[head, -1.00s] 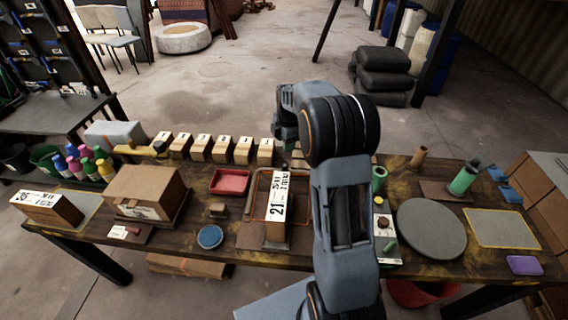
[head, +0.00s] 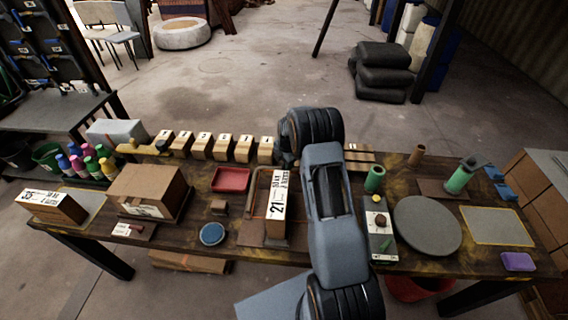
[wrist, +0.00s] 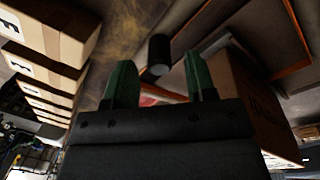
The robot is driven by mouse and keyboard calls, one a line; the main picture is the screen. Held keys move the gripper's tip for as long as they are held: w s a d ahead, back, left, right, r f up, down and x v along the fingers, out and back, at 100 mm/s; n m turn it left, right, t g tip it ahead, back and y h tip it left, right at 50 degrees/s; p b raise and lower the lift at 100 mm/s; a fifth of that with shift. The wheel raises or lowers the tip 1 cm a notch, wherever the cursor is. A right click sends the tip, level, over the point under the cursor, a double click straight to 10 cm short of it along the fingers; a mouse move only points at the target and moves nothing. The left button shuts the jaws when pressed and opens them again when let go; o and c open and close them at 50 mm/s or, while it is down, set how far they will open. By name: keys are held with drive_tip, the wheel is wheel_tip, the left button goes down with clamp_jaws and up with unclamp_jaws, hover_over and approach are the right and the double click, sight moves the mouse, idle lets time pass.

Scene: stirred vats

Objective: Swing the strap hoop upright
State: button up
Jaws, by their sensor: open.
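The strap hoop (head: 254,190) is a thin orange-brown bar beside and behind a tall box marked 21 (head: 278,205) on the bench. Its right part is hidden by the box and my arm. My gripper shows in the wrist view (wrist: 160,80) with two green fingers apart and nothing visibly clamped. A short dark cylinder (wrist: 160,52) shows beyond the gap between the fingers; I cannot tell whether it belongs to the hoop. A brown box side (wrist: 248,100) is close to the right finger. In the head view my gripper is mostly hidden behind my arm.
A row of numbered wooden blocks (head: 222,147) stands along the back edge, left of my arm. A red tray (head: 230,180), a blue round dish (head: 211,235) and a large carton (head: 148,192) lie left. A grey disc (head: 428,225) and green cylinder (head: 374,179) are right.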

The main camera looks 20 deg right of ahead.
drive_tip(key=shift+w+f, duration=0.15)
drive_tip(key=shift+f, duration=0.7)
drive_tip(key=shift+c, duration=0.2)
clamp_jaws()
